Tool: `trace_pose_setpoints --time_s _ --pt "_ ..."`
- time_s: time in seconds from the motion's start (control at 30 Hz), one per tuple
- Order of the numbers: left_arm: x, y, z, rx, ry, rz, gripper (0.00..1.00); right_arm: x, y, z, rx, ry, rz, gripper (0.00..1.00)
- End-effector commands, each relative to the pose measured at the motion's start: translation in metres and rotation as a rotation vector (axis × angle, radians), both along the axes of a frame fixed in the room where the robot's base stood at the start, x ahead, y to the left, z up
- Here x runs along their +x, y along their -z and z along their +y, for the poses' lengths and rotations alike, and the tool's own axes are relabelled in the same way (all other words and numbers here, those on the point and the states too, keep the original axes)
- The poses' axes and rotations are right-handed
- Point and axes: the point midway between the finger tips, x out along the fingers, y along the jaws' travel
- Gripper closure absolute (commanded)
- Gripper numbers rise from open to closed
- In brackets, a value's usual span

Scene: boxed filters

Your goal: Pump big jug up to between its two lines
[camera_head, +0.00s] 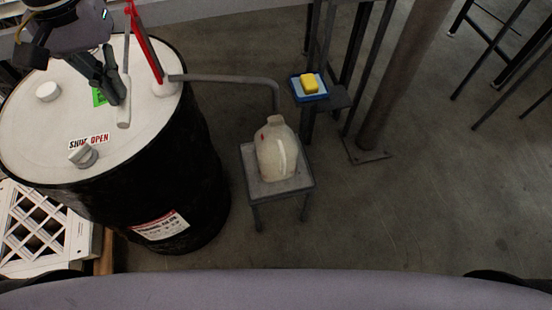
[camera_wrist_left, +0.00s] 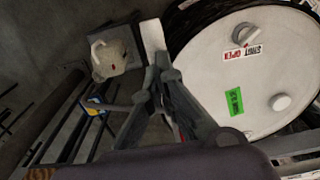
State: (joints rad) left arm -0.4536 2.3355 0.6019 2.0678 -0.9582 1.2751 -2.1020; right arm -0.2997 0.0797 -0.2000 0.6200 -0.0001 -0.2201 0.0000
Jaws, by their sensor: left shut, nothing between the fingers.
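The big jug (camera_head: 277,150) is a cream, translucent bottle standing upright on a small grey stand (camera_head: 262,190). The end of a grey spout pipe (camera_head: 230,79) is over its mouth. I cannot make out its two lines or its fill level; a small red mark shows on it. The jug also shows in the wrist view (camera_wrist_left: 108,60). A red pump (camera_head: 147,45) rises from the black drum (camera_head: 150,190), with a pale handle grip (camera_head: 124,112) hanging beside it. My left gripper (camera_head: 118,95) is shut and empty, right by the grip; contact is unclear. My right gripper is out of view.
A grey valve knob (camera_head: 83,155) sits on the drum top by a SHUT/OPEN label (camera_head: 88,141). A white cap (camera_head: 47,91) is behind it. A yellow sponge (camera_head: 309,84) lies on a blue tray (camera_head: 310,95).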

Motion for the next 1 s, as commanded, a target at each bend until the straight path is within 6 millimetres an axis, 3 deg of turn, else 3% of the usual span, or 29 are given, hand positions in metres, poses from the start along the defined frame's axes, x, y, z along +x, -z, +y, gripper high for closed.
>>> trace_pose_setpoints --time_s 0.37,1.0 --pt "0.0 -0.009 0.0 0.0 0.0 0.0 1.0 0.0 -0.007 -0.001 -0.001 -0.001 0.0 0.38" --pt "0.002 -0.087 0.0 0.0 0.0 -0.001 1.0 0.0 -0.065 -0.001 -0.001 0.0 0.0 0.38"
